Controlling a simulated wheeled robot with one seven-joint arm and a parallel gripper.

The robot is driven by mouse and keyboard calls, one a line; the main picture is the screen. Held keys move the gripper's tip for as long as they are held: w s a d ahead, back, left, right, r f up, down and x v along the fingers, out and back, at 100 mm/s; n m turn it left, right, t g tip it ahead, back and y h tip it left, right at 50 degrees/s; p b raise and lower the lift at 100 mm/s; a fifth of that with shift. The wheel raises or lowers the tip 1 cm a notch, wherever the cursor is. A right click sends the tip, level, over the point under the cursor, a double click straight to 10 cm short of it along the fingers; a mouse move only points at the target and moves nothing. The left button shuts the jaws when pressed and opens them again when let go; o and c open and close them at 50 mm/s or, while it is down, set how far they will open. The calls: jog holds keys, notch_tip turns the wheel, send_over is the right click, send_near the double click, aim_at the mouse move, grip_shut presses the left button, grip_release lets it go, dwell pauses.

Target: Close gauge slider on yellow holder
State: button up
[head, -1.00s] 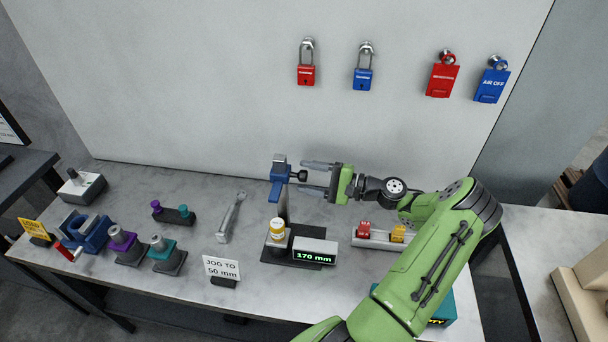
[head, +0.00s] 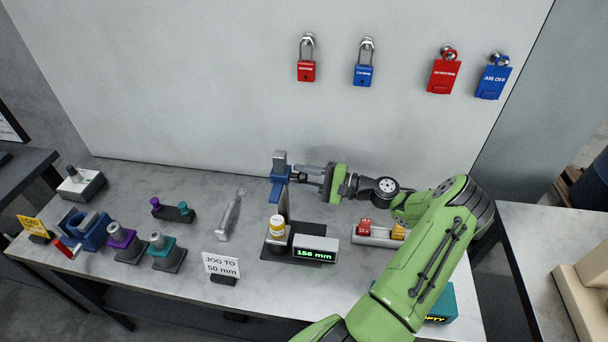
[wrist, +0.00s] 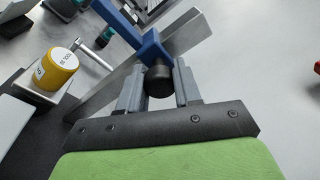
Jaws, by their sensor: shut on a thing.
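The height gauge has an upright grey column on a dark base (head: 274,258). Its blue slider (head: 279,188) sits high on the column and also shows in the wrist view (wrist: 152,46). The yellow holder (head: 277,226), with a white label band, stands on the base below the slider; in the wrist view it is at the left (wrist: 56,69). My gripper (head: 303,172) is at the slider's right side. In the wrist view its fingers (wrist: 159,85) are shut on the slider's black knob (wrist: 159,80). The display (head: 315,248) appears to read 156 mm. Open space separates slider and holder.
A "JOG TO 50 mm" sign (head: 221,265) stands in front. A tray with red and yellow blocks (head: 378,236) is to the right under my arm. A wrench-like tool (head: 231,214) lies left. Padlocks and tags (head: 364,75) hang on the back wall.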

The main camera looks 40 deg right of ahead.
jog(key=b, duration=0.5)
send_near(288, 195)
jog(key=x, duration=0.5)
jog(key=shift+w+f, duration=0.2)
jog(key=shift+f, duration=0.1)
jog(key=shift+p, duration=0.35)
jog(key=o, duration=1)
jog(key=shift+r, duration=0.1)
jog(key=shift+c, duration=0.2)
jog(key=v, duration=1.5)
jog(key=shift+s+d+b, duration=0.2)
jog(key=shift+s+b, duration=0.1)
jog(key=shift+b, duration=0.1)
